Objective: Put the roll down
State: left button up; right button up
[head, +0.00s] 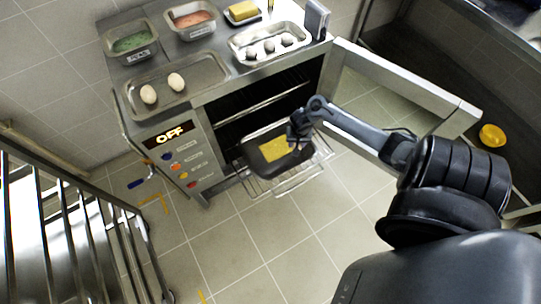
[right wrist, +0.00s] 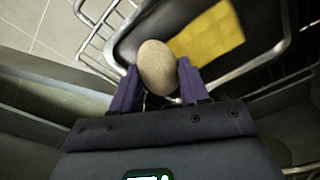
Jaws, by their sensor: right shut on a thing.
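A pale, egg-shaped roll (right wrist: 157,66) is between the purple fingers of my right gripper (right wrist: 158,88), which is shut on it. In the head view my right gripper (head: 298,135) is at the open oven, over the right part of a dark tray (head: 252,150); the held roll is hidden there. The dark tray sits on a pulled-out wire rack (head: 290,186) and carries a flat yellow piece (head: 273,149). In the wrist view the roll is beside the yellow piece (right wrist: 208,40); I cannot tell whether it touches the tray. My left gripper is not in view.
The oven door (head: 400,82) stands open on the right, beside my right arm. On the oven top, a metal tray (head: 195,101) holds two pale rolls (head: 176,81), with several food containers behind. A yellow bowl (head: 492,135) is at far right. The front floor is mostly clear.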

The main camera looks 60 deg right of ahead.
jog(key=b, duration=0.7)
send_over(270, 156)
jog(key=s, duration=0.1)
jog(key=f, duration=0.6)
jog(key=shift+s+d+f, duration=0.2)
jog(key=shift+f, duration=0.1)
jog(key=shift+w+a+f, duration=0.25)
jog(key=shift+w+a, duration=0.05)
jog(key=shift+w, duration=0.3)
notch_tip(270, 156, down, 4)
jog(key=b, duration=0.4)
jog(key=o, duration=1)
jog(key=shift+f, duration=0.1)
jog(key=shift+o, duration=0.2)
